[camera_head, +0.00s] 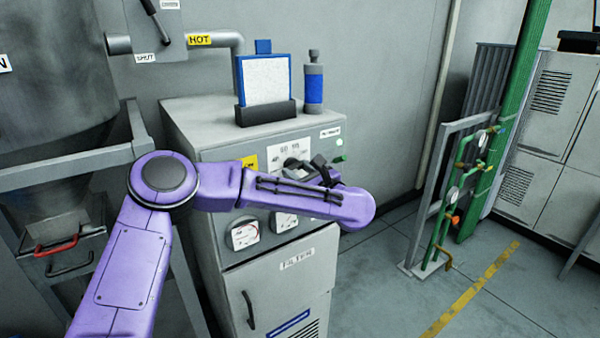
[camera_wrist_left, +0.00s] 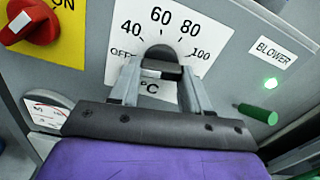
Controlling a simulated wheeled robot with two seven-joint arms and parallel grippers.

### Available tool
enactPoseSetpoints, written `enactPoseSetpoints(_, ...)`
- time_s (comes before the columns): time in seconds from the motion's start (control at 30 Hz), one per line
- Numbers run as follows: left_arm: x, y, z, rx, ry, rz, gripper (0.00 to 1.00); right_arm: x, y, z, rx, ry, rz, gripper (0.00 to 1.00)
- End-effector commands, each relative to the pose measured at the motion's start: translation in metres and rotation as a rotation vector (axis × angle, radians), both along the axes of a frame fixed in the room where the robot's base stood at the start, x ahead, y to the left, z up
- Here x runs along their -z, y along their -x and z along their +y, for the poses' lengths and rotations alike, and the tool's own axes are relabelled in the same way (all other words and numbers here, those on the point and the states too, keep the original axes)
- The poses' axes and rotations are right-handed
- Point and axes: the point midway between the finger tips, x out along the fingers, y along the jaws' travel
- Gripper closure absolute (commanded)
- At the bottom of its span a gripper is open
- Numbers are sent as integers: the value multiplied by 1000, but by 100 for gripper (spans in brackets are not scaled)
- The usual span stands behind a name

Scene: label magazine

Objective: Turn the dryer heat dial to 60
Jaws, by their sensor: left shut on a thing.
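The heat dial (camera_wrist_left: 160,54) is a dark knob on a white scale plate (camera_wrist_left: 205,62), marked OFF, 40, 60, 80, 100 and °C. The plate also shows in the head view (camera_head: 296,147), on the front of the grey dryer cabinet. My left gripper (camera_wrist_left: 159,72) is shut on the dial, with one grey finger on each side of it. In the head view my left gripper (camera_head: 300,170) is at the panel, mostly behind my purple wrist. The 60 mark is straight above the knob. I cannot tell where the dial's pointer stands. My right gripper is not in view.
A red switch (camera_wrist_left: 34,22) on a yellow ON plate sits left of the dial. A lit green BLOWER lamp (camera_wrist_left: 270,84) and a green-handled lever (camera_wrist_left: 258,113) are at the right. Gauges (camera_head: 244,234) sit below. A blue-framed panel (camera_head: 266,80) and bottle (camera_head: 313,86) stand on top.

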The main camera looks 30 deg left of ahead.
Motion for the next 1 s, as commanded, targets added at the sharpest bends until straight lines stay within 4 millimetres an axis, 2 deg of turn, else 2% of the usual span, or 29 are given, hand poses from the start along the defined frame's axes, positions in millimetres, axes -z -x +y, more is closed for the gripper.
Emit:
enactPoseSetpoints(0.37, 1, 1, 0, 0, -43, 100, 84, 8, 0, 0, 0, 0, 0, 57)
enactPoseSetpoints(0.7, 1, 2, 0, 0, -154, 370, 84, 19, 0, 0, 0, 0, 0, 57)
enactPoseSetpoints(1.0, 0, 3, 0, 0, -265, 637, 84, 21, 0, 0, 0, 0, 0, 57)
